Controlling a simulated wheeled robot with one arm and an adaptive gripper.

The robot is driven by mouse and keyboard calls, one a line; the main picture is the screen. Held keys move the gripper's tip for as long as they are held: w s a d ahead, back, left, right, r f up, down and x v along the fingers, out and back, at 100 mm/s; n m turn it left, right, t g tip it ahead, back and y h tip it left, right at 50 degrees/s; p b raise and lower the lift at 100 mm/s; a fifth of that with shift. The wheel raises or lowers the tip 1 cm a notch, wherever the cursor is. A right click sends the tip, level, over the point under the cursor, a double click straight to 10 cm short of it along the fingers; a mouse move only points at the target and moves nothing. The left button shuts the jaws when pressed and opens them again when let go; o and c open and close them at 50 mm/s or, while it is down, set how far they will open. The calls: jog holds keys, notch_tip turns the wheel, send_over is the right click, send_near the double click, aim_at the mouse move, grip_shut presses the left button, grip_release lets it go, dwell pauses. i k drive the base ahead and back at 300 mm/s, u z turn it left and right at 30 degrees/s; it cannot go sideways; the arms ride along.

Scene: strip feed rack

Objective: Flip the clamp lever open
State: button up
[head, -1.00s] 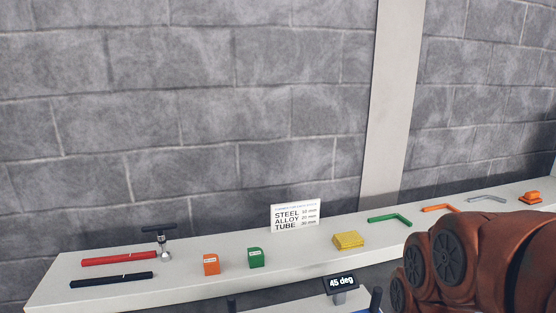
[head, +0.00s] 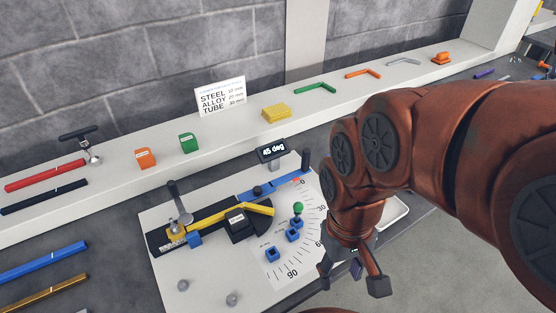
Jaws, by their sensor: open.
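A grey lever with a rounded top (head: 175,193) stands up from the left end of the bending fixture; it looks like the clamp lever. A yellow tube (head: 205,219) lies in the fixture, bent near its right part. A blue bending arm (head: 273,186) with a black upright handle extends to the right, beside the angle scale. My gripper (head: 352,278) is open and empty, right of the white plate, well apart from the lever. Part of it is hidden behind my arm.
The white base plate (head: 210,288) carries a dark block, small blue blocks, a green knob and a scale. A display (head: 272,150) reads 45 deg. Behind is a shelf (head: 230,135) with coloured blocks, bars and bent tubes. Blue and brown bars lie at left.

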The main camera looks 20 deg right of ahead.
aim_at(186, 219)
jog(key=z, duration=0.1)
jog(key=k, duration=0.6)
jog(key=u, duration=1.35)
jog(key=i, duration=0.5)
